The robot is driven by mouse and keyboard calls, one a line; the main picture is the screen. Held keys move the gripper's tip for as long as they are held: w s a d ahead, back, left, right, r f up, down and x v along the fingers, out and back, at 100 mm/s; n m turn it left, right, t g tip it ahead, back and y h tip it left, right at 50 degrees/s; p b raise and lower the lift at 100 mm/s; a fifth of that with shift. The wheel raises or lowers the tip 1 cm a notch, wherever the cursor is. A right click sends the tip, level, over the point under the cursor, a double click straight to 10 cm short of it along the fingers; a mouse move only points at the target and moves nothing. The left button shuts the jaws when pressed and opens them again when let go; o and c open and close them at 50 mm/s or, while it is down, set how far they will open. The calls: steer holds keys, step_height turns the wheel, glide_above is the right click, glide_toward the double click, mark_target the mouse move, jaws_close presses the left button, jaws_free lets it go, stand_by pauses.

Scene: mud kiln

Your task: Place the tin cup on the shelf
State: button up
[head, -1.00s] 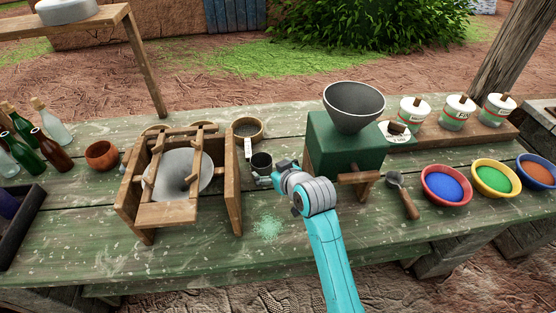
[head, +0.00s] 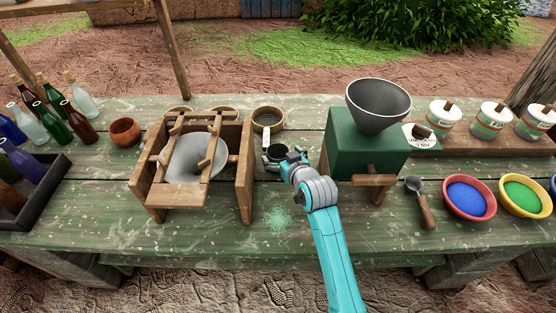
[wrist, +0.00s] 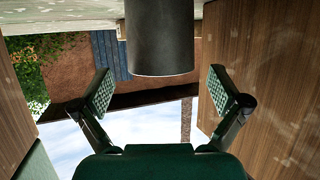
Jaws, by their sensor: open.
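The tin cup (head: 276,151) is a small dark grey cylinder standing upright on the green table between the wooden frame and the green mill. My gripper (head: 281,157) is at the cup's near right side, its fingers open. In the wrist view, which is upside down, the cup (wrist: 160,38) stands between the spread fingers of the gripper (wrist: 160,92). Neither finger pad touches it there. A low wooden shelf-like board (head: 470,148) carries white tins at the right. A raised wooden top (head: 118,5) shows at the upper left. I cannot tell which is the shelf.
The wooden frame with a grey cone (head: 245,170) is close left of my gripper. The green mill with a funnel (head: 365,145) is close on the right. Bottles stand left; pigment bowls (head: 469,198) stand right. The front table strip is mostly clear.

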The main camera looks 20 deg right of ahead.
mark_target(274, 148)
steer(key=shift+x, duration=1.55)
steer(key=shift+a, duration=0.1)
